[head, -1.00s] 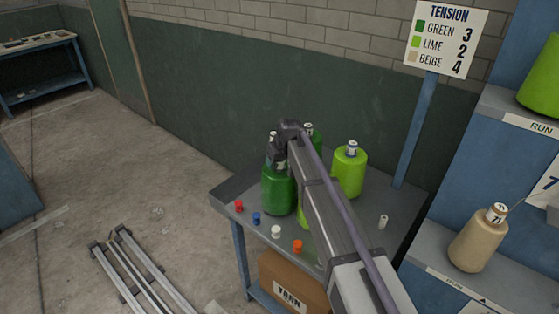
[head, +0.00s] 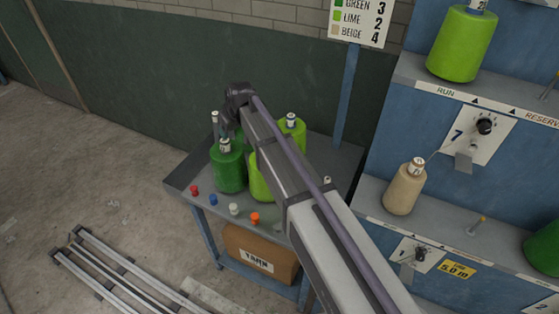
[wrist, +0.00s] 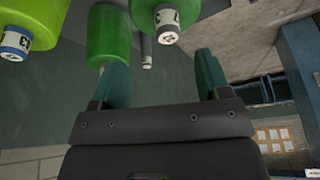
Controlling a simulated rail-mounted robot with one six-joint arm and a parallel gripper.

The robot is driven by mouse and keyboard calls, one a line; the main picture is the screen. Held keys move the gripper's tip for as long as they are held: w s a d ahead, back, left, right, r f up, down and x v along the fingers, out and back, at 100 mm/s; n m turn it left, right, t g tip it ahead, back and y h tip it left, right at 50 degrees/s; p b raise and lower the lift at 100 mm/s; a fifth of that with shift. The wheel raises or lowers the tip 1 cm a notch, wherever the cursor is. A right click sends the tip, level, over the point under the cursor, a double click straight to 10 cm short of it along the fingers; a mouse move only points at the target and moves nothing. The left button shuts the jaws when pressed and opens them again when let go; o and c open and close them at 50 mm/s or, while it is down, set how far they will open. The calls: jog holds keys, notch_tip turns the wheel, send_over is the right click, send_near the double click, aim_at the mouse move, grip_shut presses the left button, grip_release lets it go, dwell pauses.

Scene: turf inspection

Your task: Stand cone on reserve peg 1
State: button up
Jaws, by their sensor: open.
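My gripper (wrist: 163,75) is open, with its two teal fingers apart and nothing held between them. In the head view my wrist (head: 240,97) hangs above the cones on the grey side table; the fingers are mostly hidden there. A dark green cone (head: 229,172) stands at the table's left, with a lime cone (head: 260,180) partly behind my arm and another lime cone (head: 293,135) farther back. In the wrist view, green cones (wrist: 107,40) show beyond the fingers, with a grey post (wrist: 147,55) between them.
A beige cone (head: 404,190) stands on the lower shelf, left of the bare peg. A lime cone (head: 462,45) stands on the upper shelf (head: 420,75). Small coloured caps (head: 234,209) line the table's front edge. A carton (head: 258,252) sits beneath.

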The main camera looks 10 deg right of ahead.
jog(key=s+d+m+g, duration=0.1)
jog(key=s+d+m, duration=0.1)
jog(key=s+d, duration=0.4)
jog(key=s+d+m+g+h, duration=0.1)
jog(key=s+d, duration=0.5)
jog(key=s, duration=0.7)
jog(key=s+d+f+m+g+h, duration=0.1)
jog(key=s+d+m, duration=0.1)
jog(key=s+d, duration=0.4)
jog(key=s, duration=0.4)
jog(key=shift+m+g, duration=0.3)
jog(key=shift+o, duration=0.3)
jog(key=shift+d, duration=0.15)
jog(key=shift+w, duration=0.1)
